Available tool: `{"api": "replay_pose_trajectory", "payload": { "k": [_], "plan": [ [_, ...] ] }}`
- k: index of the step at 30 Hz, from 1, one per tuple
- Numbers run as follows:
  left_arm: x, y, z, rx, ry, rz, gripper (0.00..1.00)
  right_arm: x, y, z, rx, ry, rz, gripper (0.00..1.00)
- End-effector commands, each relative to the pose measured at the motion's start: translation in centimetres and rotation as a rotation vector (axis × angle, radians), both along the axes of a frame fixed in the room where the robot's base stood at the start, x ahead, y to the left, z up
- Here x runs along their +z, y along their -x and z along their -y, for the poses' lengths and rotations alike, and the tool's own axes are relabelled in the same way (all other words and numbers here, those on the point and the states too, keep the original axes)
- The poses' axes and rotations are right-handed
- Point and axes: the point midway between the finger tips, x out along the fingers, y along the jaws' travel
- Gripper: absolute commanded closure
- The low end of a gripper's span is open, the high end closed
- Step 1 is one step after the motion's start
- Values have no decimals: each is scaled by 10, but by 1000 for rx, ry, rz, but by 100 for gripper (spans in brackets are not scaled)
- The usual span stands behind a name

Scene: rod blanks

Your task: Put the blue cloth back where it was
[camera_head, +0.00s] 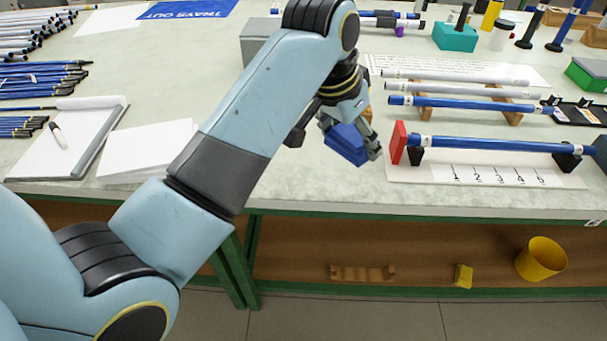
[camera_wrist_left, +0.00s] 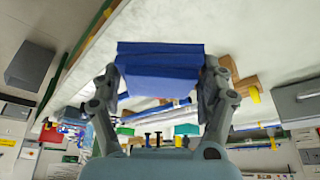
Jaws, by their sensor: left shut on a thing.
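The blue cloth (camera_head: 345,145) is a folded, thick block. It is between the fingers of my left gripper (camera_head: 335,138), which is shut on it, over the front part of the table, just left of the red stop of the numbered gauge board. In the left wrist view the cloth (camera_wrist_left: 160,62) fills the space between the two fingertips of the gripper (camera_wrist_left: 160,80). I cannot tell whether the cloth touches the table. My right gripper is not in view.
The gauge board (camera_head: 490,176) holds a blue rod (camera_head: 495,144) at the right; more rods lie on wooden rests behind it. A clipboard (camera_head: 75,140) and white paper (camera_head: 145,150) lie left. A grey box (camera_head: 258,40) stands behind my arm. Bare tabletop (camera_head: 300,185) lies in front.

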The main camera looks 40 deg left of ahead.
Motion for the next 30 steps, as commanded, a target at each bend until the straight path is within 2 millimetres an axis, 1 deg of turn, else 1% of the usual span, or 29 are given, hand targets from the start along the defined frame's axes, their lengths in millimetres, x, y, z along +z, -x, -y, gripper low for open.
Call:
{"api": "replay_pose_trajectory", "payload": {
  "k": [3,5,9,12,15,18,20,24,27,30],
  "plan": [
    [-13,0,-23,3,-10,-3,53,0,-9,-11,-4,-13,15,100],
    [-22,-1,-39,2,-10,-4,53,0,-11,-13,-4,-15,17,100],
    [-43,-3,-74,3,-10,-4,53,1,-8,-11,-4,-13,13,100],
    [-55,-4,-94,4,-7,-2,53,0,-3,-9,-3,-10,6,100],
    [-64,-6,-106,3,-3,-1,53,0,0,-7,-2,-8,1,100],
    [-68,-6,-113,3,-2,-1,53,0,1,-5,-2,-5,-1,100],
    [-73,-6,-114,4,-1,-1,53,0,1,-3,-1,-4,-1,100],
    [-96,-5,-113,3,-1,-3,53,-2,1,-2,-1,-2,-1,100],
    [-106,-6,-113,3,0,-1,53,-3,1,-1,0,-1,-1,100],
    [-109,-6,-113,2,0,-1,53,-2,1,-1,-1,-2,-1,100]
  ]
}}
